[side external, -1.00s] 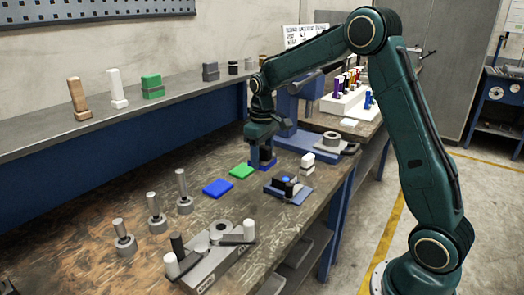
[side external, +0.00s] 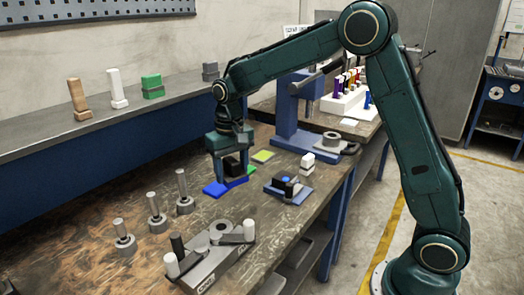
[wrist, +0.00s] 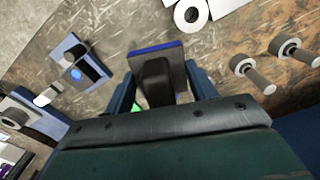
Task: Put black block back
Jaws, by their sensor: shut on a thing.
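My gripper (side external: 230,176) is over the blue pad (side external: 212,191) on the workbench. Its fingers are shut on a black block (side external: 232,165). In the wrist view the black block (wrist: 154,78) sits between the two fingers, with the blue pad (wrist: 155,47) behind it. I cannot tell whether the block touches the pad. A yellow-green pad (side external: 263,156) lies bare to the right of my gripper. The green pad between them is mostly hidden by my gripper.
A blue fixture with a blue knob (side external: 287,181) and a white block (side external: 307,161) stand to the right. Upright pegs (side external: 183,191) stand to the left, a grey fixture (side external: 212,256) in front. Several blocks, including a green one (side external: 152,87), stand on the rear shelf.

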